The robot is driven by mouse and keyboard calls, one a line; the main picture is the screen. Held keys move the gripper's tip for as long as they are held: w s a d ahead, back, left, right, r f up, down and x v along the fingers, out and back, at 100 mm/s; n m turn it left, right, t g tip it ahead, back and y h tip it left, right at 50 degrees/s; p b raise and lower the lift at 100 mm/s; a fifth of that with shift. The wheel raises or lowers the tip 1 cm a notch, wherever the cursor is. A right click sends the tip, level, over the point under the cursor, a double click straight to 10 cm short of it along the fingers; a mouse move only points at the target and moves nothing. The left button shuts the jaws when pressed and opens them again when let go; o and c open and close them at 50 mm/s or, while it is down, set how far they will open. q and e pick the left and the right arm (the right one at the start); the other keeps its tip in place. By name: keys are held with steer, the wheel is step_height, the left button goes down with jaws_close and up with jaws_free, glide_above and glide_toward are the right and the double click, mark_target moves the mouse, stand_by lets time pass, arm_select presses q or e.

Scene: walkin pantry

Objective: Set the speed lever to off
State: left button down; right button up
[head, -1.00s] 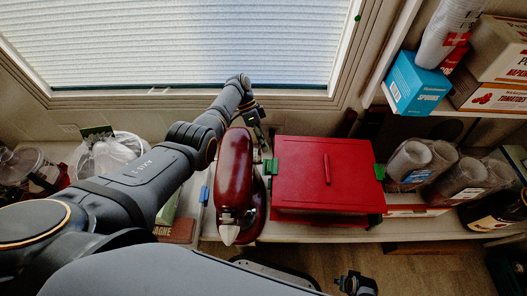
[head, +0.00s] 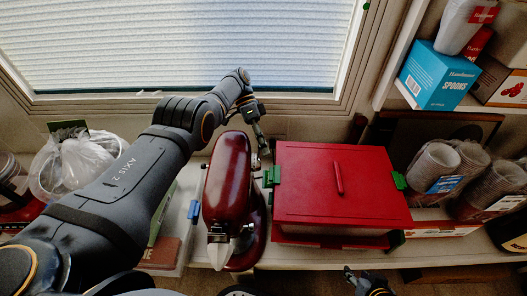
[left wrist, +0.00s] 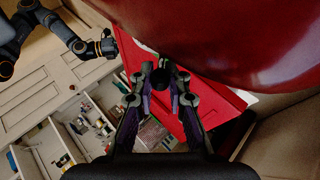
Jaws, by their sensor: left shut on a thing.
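The dark red stand mixer (head: 228,180) stands on the counter in the head view, its rounded head large at the top of the left wrist view (left wrist: 230,35). My left gripper (head: 263,145) is at the mixer's far right side, between it and the red box. In the left wrist view its fingertips (left wrist: 160,78) are closed together just under the mixer head, on a small dark part that looks like the speed lever. The lever is mostly hidden by the fingers, and its setting cannot be read. My right gripper (head: 365,282) is low in the head view, away from the mixer.
A red box (head: 340,185) with green clips stands close to the mixer's right. Cups in plastic wrap (head: 437,165) are farther right, under a shelf with a blue spoons box (head: 440,75). A bagged container (head: 75,160) is at left. A window is behind.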

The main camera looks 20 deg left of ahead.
stand_by(0.4)
arm_select(q)
steer(key=c, duration=1.3)
jaws_free()
